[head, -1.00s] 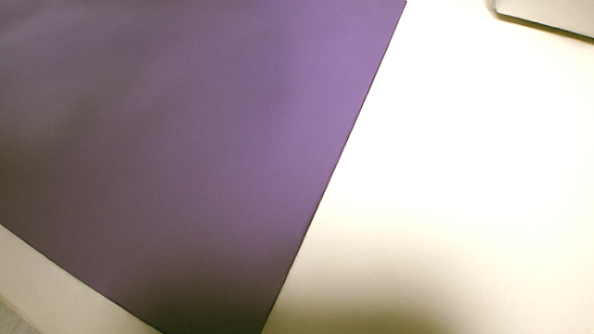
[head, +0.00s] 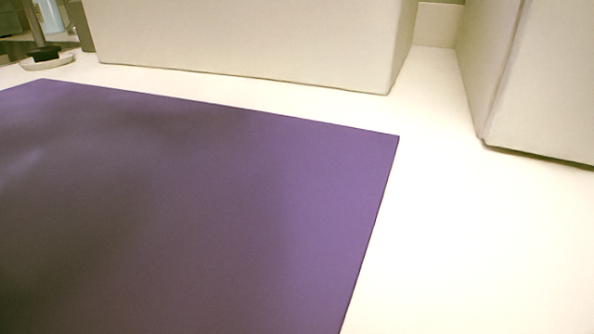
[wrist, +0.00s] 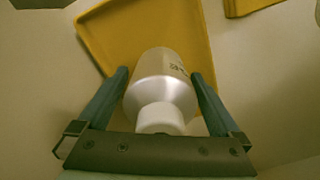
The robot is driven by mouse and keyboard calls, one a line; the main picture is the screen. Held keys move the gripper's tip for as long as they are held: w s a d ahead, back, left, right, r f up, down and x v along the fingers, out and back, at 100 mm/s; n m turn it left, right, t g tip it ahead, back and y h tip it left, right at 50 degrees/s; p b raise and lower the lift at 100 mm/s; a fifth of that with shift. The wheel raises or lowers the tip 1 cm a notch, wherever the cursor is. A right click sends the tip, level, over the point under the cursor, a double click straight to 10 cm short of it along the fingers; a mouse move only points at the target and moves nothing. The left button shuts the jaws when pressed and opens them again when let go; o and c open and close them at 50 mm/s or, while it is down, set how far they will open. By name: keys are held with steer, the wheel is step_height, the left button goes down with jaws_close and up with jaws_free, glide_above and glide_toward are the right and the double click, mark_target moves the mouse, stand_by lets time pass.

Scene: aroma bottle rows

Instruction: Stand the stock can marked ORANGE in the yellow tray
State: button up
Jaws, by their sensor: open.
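A silver can (wrist: 162,67) with a white cap shows in the wrist view, cap towards the camera. Part of a dark printed mark is visible on its side, too small and cut off to read. The yellow tray (wrist: 105,32) lies behind and beneath it. The can overlaps the tray in the picture; whether its base rests on the tray floor is hidden. My gripper (wrist: 160,74) is open, with one finger on each side of the can. The head view shows neither can, tray nor gripper.
A second yellow edge (wrist: 250,6) shows at the wrist view's top right. In the head view a purple mat (head: 215,215) lies on a white surface (head: 470,260). Large pale boxes (head: 250,40) (head: 545,80) stand behind. A small dish (head: 48,62) is at the far left.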

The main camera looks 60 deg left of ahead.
step_height(320, 180, up, 12)
steer(key=p, duration=0.7)
steer(key=shift+f, duration=0.1)
